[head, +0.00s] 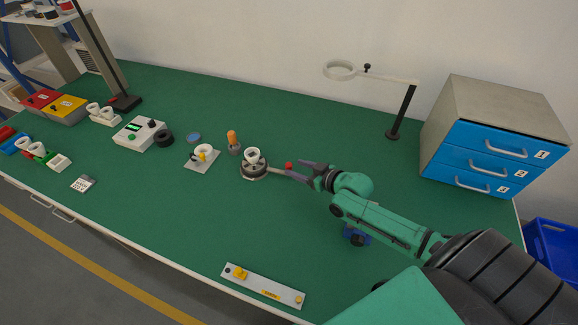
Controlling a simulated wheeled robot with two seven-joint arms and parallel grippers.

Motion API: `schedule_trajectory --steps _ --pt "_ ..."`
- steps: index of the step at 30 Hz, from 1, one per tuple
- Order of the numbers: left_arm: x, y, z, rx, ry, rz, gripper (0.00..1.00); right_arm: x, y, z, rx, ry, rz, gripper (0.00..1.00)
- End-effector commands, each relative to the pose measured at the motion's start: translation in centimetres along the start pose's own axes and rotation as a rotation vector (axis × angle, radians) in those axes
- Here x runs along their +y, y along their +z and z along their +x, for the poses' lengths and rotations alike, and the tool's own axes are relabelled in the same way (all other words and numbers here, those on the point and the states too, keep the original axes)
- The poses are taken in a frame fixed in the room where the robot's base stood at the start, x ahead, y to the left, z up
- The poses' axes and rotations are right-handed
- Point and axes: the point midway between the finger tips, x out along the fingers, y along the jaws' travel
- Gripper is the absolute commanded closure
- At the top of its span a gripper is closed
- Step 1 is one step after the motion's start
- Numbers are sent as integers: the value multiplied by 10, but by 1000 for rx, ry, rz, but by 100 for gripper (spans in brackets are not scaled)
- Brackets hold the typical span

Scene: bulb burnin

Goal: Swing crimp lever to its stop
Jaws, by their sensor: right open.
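The crimp fixture (254,171) is a round dark base with a white ring-shaped piece (252,155) seated on top, near the middle of the green bench. Part of the lever's outer end is hidden by the near finger. My left gripper is not in view.
An orange-topped post (233,138) and a white plate with a yellow part (202,158) stand left of the fixture. A ring lamp (341,70) and blue drawers (492,155) stand at back right. A grey strip (264,286) lies at the front edge. Bench between is clear.

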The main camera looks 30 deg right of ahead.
Motion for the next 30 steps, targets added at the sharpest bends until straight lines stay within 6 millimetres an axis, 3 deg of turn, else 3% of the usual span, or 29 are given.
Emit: schedule_trajectory --steps 3,6,16,18,21,30 --pt "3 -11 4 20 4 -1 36 0 0 25 2 0 0 41" --pt "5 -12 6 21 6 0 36 0 0 39 2 0 1 41" --pt "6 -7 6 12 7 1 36 -1 0 45 0 -1 -1 41" --pt "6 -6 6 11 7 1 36 -1 0 45 0 -1 -1 67" --pt "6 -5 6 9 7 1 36 0 0 45 0 -1 -1 100" --pt "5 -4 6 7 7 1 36 0 0 45 0 0 -1 100"
